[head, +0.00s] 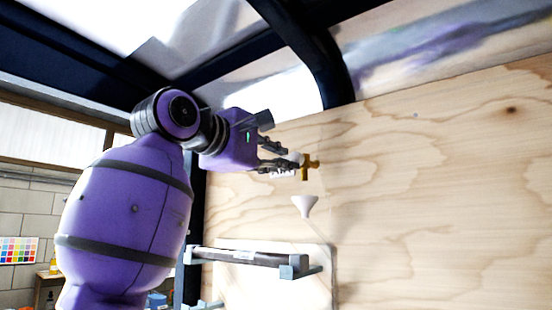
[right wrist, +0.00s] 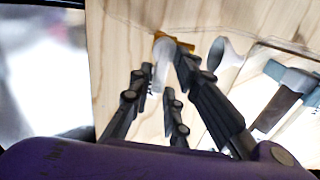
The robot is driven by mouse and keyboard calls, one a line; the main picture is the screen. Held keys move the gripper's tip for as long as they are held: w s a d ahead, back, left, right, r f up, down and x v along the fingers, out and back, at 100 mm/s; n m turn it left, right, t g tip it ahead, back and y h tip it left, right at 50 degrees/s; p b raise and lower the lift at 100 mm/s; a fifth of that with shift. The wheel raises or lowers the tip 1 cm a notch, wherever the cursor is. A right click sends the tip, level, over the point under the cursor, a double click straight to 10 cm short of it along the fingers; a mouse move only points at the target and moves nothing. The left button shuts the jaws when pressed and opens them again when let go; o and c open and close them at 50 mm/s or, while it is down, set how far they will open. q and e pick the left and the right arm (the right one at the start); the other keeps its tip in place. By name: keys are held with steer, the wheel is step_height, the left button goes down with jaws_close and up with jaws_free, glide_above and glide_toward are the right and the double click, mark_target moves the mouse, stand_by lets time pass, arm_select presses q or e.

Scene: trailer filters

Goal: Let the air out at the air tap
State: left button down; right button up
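The brass air tap (head: 309,166) sticks out from the plywood wall in the head view, right at the tips of my right gripper (head: 288,159). A white piece shows between the fingertips beside the brass. In the right wrist view the brass tap (right wrist: 176,42) is at the top, with the white piece (right wrist: 161,64) in front of it. My right gripper (right wrist: 163,63) has its fingers apart, one on each side of the white piece. I cannot tell whether they touch it. My left gripper is in neither view.
A white funnel (head: 304,205) is on the wall just below the tap; it also shows in the right wrist view (right wrist: 222,55). Below it, a grey bar with end brackets (head: 258,257) sticks out before a white panel. A dark frame (head: 310,50) runs overhead. The plywood (head: 440,180) to the right is clear.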

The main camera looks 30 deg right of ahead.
steer(key=shift+o, duration=1.1)
steer(key=shift+a, duration=0.1)
steer(key=v, duration=1.2)
steer(key=shift+r, duration=0.1)
